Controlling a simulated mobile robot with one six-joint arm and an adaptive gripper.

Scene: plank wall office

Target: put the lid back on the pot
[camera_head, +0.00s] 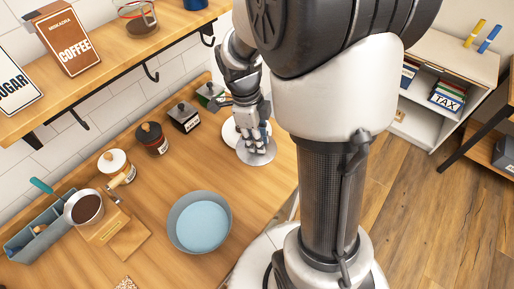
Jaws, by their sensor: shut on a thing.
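The lid (257,152) is a round grey metallic disc at the right end of the wooden counter. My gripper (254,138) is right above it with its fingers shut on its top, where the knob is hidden. I cannot tell whether the lid touches the counter.
A white round dish (230,135) lies just left of the lid. A blue-grey bowl (173,229) stands mid-counter. Canisters (152,140) line the wall, and a grey-blue caddy (22,243) sits far left. A shelf (108,75) with hooks hangs above. Some counter between bowl and canisters is clear.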

